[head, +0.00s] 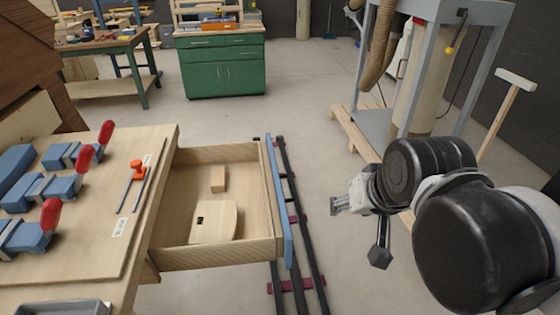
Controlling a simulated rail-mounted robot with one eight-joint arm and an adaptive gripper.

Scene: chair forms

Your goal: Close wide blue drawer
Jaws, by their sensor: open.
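The wide blue drawer (273,205) is pulled far out from the right side of the wooden workbench (165,150). Its blue front faces right and shows nearly edge-on. Inside the drawer lie a small wooden block (218,179) and a flat light wooden piece (214,222) with a dark slot. My gripper (335,205) is open and empty. It is to the right of the blue front, with a clear gap between them, and its fingers point left towards the drawer.
Dark floor rails (296,215) run beside the drawer front. The bench top carries blue clamps with red handles (100,140) and an orange-handled tool (137,168). A green cabinet (222,68) stands at the back. A grey machine frame (405,85) on a wooden pallet (352,130) stands behind my arm.

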